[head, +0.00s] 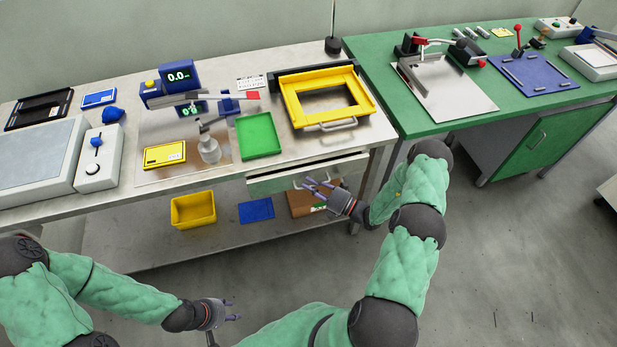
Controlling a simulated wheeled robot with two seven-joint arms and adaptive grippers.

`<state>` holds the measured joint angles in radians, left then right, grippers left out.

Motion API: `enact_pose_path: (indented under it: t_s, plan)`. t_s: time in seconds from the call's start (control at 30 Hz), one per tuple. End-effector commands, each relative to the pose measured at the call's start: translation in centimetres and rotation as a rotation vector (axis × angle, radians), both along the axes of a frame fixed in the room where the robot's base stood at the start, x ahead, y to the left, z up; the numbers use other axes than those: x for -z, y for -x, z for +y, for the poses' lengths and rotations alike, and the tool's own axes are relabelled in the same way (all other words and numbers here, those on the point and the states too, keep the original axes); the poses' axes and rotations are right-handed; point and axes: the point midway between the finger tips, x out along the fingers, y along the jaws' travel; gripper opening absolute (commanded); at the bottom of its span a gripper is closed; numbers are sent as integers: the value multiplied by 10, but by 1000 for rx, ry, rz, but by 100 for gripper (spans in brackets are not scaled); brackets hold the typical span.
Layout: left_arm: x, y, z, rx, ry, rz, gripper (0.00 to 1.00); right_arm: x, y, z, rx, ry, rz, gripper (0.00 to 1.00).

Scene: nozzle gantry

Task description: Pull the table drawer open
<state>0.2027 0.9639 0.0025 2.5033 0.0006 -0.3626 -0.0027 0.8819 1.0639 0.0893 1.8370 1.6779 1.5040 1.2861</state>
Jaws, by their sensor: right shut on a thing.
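The drawer (272,184) sits under the front edge of the grey metal table (225,178), with a pale green front. Its front seems to stand slightly out from the table edge; how far is hard to tell. My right gripper (312,187) is at the drawer front, shut on the drawer handle, which the fingers mostly hide. My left gripper (236,310) is open and empty, low in front of the table and well away from the drawer.
Above the drawer, a yellow frame (291,108) and a green tray (272,144) lie on the table. A green bench (420,122) adjoins at right. Floor in front is clear.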

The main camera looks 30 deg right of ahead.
Motion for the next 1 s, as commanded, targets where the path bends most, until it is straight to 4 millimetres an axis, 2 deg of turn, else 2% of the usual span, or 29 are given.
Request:
enact_pose_path:
  t_s: [0.2, 0.4, 0.6, 0.8, 1.0]
  plan:
    - [-19, 0, 0, 0, 0, 0, 40, -2, 56, 12, 5, -3, 7, 0]
    - [-28, 0, 0, 0, 0, 0, 40, -1, 107, 24, 7, -3, 5, 0]
    - [-33, 0, 0, 0, 0, 0, 40, 0, 150, 34, 6, 0, 5, 0]
    - [-35, 0, 0, 0, 0, 0, 40, 0, 178, 41, 6, 2, 3, 0]
    - [-36, 0, 0, 0, 0, 0, 40, 1, 192, 45, 3, 4, 1, 0]
